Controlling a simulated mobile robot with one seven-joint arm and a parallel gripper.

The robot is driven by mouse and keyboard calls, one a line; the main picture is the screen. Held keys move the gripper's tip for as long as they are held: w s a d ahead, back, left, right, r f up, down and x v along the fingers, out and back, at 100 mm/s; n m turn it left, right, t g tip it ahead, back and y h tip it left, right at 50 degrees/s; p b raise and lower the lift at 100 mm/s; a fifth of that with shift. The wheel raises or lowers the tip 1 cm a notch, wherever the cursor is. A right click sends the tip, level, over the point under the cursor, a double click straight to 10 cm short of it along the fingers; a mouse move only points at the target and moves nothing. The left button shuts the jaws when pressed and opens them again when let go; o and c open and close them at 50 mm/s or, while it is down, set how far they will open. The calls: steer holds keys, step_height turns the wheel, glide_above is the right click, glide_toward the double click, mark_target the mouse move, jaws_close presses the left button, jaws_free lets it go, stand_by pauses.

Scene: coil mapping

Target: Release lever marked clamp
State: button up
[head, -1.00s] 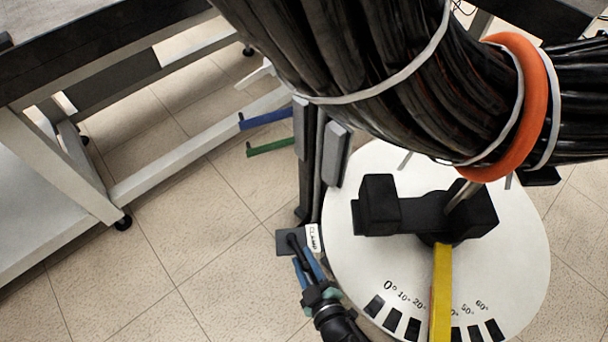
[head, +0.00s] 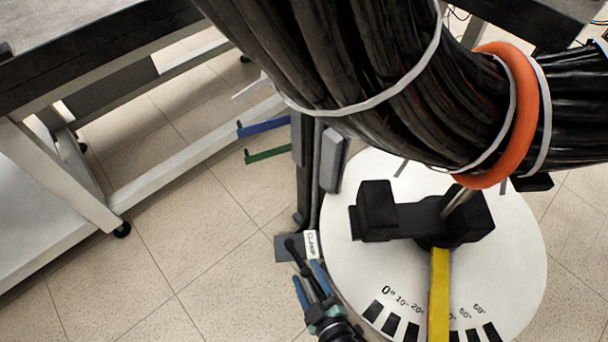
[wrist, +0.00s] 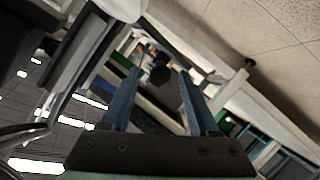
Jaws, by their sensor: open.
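The lever marked CLAMP (head: 304,261) is a black bar with a rounded end, beside a white CLAMP label (head: 311,244) on a dark grey plate. My gripper (head: 308,274) is at the bottom of the head view, its blue fingers open on both sides of the lever. In the wrist view, a dark round knob (wrist: 160,75) shows between the fingertips of my gripper (wrist: 155,88). It appears clear of both fingers, but I cannot tell its depth. The lever's lower part is partly hidden by my gripper.
A round white dial (head: 500,265) with degree marks and a yellow pointer (head: 439,295) stands right of the lever. A thick black cable bundle (head: 350,60) with an orange ring (head: 533,105) hangs above. A blue handle (head: 263,126) and a green handle (head: 268,155) stick out behind. Floor at left is open.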

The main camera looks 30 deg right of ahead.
steer(key=p+v, duration=0.2)
steer(key=v, duration=0.8)
